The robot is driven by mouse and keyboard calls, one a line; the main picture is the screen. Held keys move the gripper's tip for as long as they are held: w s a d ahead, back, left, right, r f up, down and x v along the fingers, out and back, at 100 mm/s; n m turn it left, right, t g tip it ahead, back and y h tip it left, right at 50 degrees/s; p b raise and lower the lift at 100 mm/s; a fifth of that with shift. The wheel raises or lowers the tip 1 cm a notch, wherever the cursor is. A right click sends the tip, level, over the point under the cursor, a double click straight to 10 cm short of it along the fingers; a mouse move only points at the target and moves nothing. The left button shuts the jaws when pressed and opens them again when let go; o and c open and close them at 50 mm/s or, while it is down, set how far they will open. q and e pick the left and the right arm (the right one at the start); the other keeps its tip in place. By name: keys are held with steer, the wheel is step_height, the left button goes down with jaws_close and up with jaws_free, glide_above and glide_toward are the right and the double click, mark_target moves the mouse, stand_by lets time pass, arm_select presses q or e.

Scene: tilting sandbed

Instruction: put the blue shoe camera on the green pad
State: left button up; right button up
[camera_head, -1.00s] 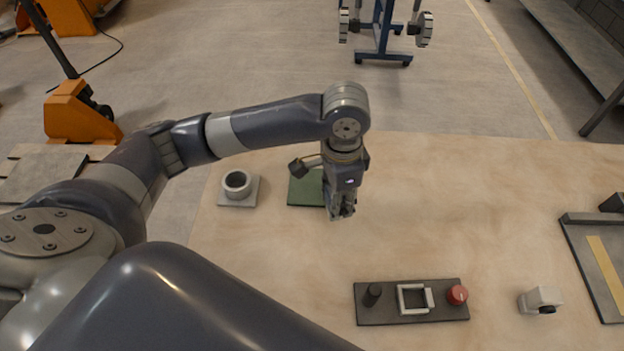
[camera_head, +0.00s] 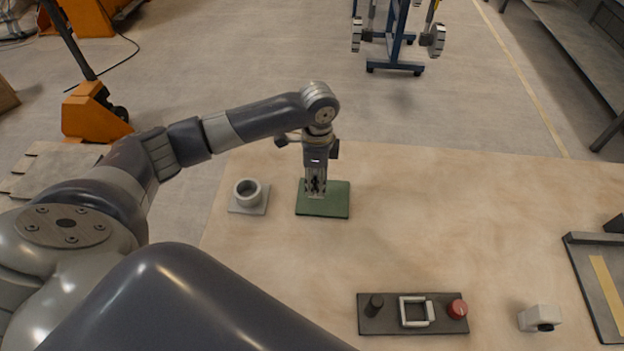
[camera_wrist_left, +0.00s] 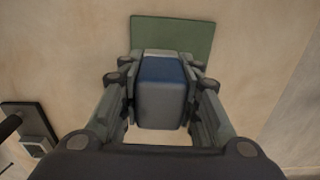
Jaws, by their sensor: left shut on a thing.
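The green pad (camera_head: 338,200) lies flat on the wooden table, and it also shows in the left wrist view (camera_wrist_left: 195,33). My left gripper (camera_head: 316,194) points down over the pad in the head view. In the left wrist view its fingers (camera_wrist_left: 165,105) are shut on the blue shoe camera (camera_wrist_left: 162,100), a boxy thing with a blue face and a grey end. The gripper hides most of the camera in the head view. I cannot tell whether the camera touches the pad. My right gripper is not in view.
A grey ring on a square plate (camera_head: 235,208) stands left of the pad. A dark panel (camera_head: 386,323) with a black knob, white frame and red button lies in front. A white camera-like block (camera_head: 540,318) and dark tray (camera_head: 586,262) sit right. Mid-table is clear.

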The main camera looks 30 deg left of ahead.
arm_select(q)
steer(key=shift+w+a, duration=0.35)
steer(key=shift+a, duration=0.2)
steer(key=f, duration=0.1)
steer(key=f+p, duration=0.1)
steer(key=f, duration=0.1)
steer(key=shift+w+a, duration=0.1)
steer(key=shift+a, duration=0.25)
steer(key=shift+f, duration=0.35)
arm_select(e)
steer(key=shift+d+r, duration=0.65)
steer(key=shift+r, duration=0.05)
arm_select(q)
steer(key=shift+f, duration=0.1)
steer(key=o, duration=1.1)
steer(key=shift+o, duration=0.2)
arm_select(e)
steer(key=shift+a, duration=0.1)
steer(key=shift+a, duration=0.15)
